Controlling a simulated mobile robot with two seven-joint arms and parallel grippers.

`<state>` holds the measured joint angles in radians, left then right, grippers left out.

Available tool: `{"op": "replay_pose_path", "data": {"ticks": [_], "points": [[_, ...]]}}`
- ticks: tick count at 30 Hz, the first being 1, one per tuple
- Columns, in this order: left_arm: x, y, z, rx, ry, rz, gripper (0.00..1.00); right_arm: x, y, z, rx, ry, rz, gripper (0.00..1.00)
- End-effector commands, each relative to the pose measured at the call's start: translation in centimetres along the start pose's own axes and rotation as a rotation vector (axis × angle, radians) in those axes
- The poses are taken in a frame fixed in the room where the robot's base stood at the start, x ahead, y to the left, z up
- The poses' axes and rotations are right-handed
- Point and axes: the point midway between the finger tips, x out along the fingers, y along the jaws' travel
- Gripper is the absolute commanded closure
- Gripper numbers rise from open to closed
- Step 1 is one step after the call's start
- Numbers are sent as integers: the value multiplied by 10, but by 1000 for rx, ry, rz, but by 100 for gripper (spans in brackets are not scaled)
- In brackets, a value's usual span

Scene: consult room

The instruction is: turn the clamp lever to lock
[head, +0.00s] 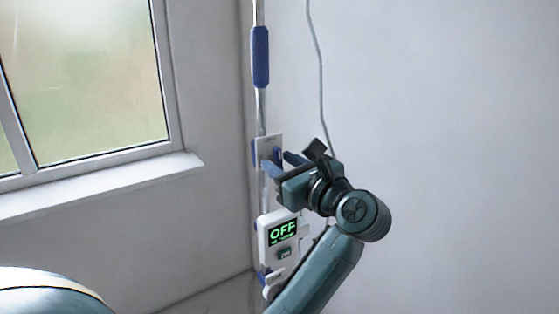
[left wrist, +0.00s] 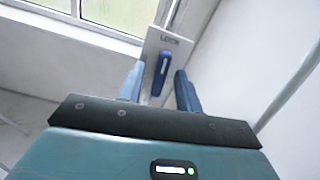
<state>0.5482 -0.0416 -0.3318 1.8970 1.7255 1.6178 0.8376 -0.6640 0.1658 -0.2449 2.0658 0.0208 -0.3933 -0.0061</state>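The clamp is a pale plate (head: 264,146) on the vertical pole, with a blue lever (head: 277,154) on its face. In the left wrist view the plate (left wrist: 152,45) carries a small label, too small to read, and the blue lever (left wrist: 162,75) hangs down from below it, slightly tilted. My left gripper (head: 281,164) is open in front of the clamp. In the left wrist view its two blue fingers stand on either side of the lever, with a gap visible on each side. My right gripper is in neither view.
A white device (head: 263,237) with a green "OFF" display is on the pole below the clamp, close to my left arm. A blue grip (head: 260,57) is higher on the pole. A thin cable (head: 318,70) hangs along the wall. A window sill (head: 110,182) juts out at left.

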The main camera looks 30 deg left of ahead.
Motion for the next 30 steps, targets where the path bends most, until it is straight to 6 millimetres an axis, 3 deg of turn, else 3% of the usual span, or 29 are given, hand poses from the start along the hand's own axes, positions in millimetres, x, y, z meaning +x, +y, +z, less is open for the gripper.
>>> {"op": "replay_pose_path", "data": {"ticks": [7,19,30], "points": [[0,0,0,0,0,0,66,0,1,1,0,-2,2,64],[0,0,0,0,0,0,99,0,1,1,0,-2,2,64],[0,0,0,104,3,-1,100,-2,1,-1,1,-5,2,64]]}}
